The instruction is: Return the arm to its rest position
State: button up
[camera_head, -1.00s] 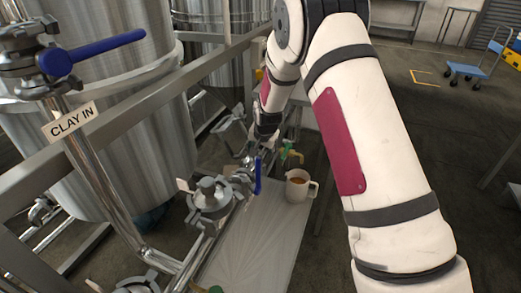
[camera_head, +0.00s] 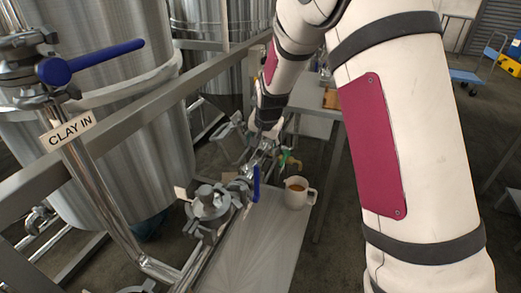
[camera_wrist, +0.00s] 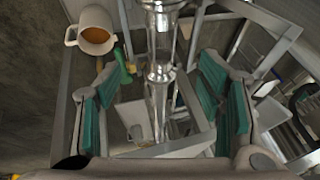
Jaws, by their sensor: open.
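My arm comes in from the right of the head view and bends over at the top edge. My gripper (camera_head: 263,140) hangs in front of the tank frame, above and left of the mug, with its fingertips hard to make out among the pipes. In the wrist view, my gripper (camera_wrist: 160,95) has its teal-padded fingers spread wide apart on either side of a metal pipe fitting (camera_wrist: 160,45). No object is seen gripped. Whether a finger touches the pipework cannot be told.
A white mug (camera_head: 297,193) of brown liquid stands on a metal shelf (camera_head: 255,245), near a green-handled tap (camera_head: 289,160) and a blue-handled valve (camera_head: 256,184). A steel rail (camera_head: 140,115) and tanks (camera_head: 130,100) flank the left. Open floor lies at right.

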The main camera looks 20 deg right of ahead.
jog(key=shift+s+r, duration=0.35)
jog(key=shift+r, duration=0.25)
jog(key=s+r+n+g, duration=0.1)
jog(key=s+r+n, duration=0.1)
jog(key=s+r, duration=0.65)
jog(key=s+r+n+g, duration=0.1)
jog(key=s+r, duration=0.4)
jog(key=s, duration=0.7)
jog(key=s+r+n+g, duration=0.15)
jog(key=s+n, duration=0.35)
jog(key=s, duration=2.1)
notch_tip(320, 180, up, 18)
jog(key=t+p, duration=0.2)
jog(key=p, duration=1.4)
jog(key=shift+d, duration=0.35)
